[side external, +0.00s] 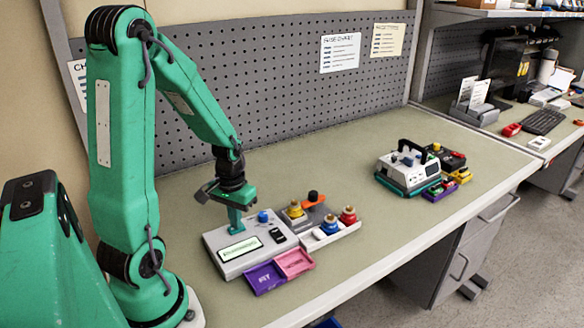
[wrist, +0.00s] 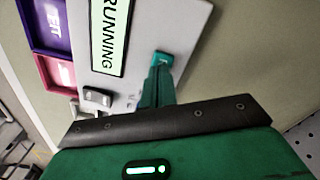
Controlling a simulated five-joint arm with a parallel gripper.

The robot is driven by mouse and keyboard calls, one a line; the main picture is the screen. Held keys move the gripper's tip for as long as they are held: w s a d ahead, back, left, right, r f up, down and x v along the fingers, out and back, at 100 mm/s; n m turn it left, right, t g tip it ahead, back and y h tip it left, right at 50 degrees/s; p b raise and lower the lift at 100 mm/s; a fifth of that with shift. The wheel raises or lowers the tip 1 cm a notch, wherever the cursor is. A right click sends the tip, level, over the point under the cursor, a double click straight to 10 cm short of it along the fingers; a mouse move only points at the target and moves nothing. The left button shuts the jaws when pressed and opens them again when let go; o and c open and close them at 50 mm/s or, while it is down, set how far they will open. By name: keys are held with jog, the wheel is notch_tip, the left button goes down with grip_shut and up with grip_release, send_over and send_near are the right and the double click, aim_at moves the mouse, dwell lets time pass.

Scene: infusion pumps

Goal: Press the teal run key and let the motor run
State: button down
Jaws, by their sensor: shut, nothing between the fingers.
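The pump (side external: 222,262) is a light grey box on the bench, with a pale green display (side external: 240,249) on its top. In the wrist view the display (wrist: 108,35) reads "RUNNING". The teal run key (wrist: 163,58) sits on the panel right of the display in that view. My gripper (side external: 236,231) points down at the panel behind the display. It is shut and empty, and in the wrist view its fingertips (wrist: 160,70) meet the edge of the teal key. The fingers hide part of the key, so its depth cannot be told. The key is hidden in the side view.
A blue knob (side external: 263,216) and a black rocker switch (side external: 277,236) are on the pump. Purple (side external: 265,278) and pink (side external: 294,262) trays lie in front. A white tray (side external: 346,232) with knobs stands to the right. Another device (side external: 408,170) is farther right, with clear bench between.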

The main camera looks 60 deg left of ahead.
notch_tip(320, 180, up, 8)
dwell(1.1)
jog(key=shift+f, duration=0.1)
jog(key=s+d+r+m+t, duration=0.2)
jog(key=d+r+m+t, duration=0.3)
jog(key=d+r, duration=0.7)
jog(key=d+m, duration=0.1)
jog(key=d, duration=0.2)
jog(key=shift+d+r+t, duration=0.25)
jog(key=shift+d+t, duration=0.05)
